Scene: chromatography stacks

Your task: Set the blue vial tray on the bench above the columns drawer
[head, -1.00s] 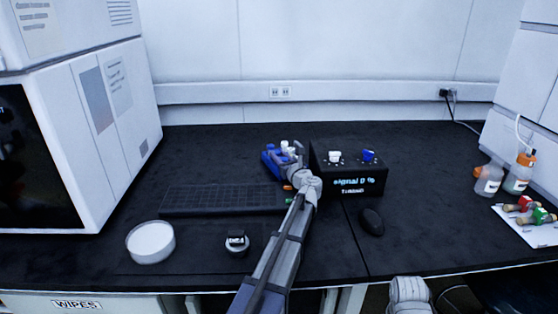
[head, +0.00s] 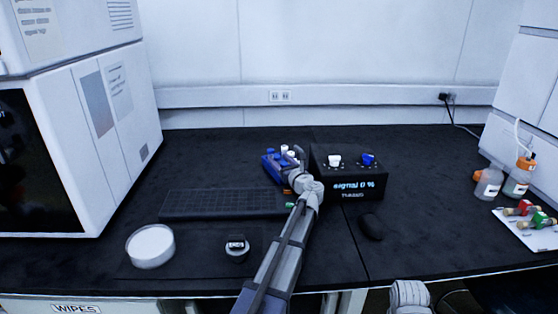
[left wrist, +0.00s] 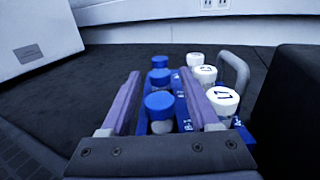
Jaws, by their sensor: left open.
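The blue vial tray (head: 268,161) stands on the black bench, left of the black signal box, partly hidden by my left gripper (head: 295,168). In the left wrist view the tray (left wrist: 240,128) holds a row of blue-capped vials (left wrist: 159,103) and a row of white-capped vials (left wrist: 222,99), with a grey handle (left wrist: 236,72) at its right. My left gripper (left wrist: 161,85) is open, its fingers on either side of the blue-capped row. I cannot tell whether they touch the tray. A drawer front labelled WIPES (head: 76,308) shows; no columns label is visible.
The signal box (head: 348,175) is close right of my left gripper. A keyboard (head: 220,203), a white round dish (head: 150,246) and a small black-topped jar (head: 237,246) lie in front. A mouse (head: 371,226) and bottles (head: 488,181) are to the right. The back right bench is clear.

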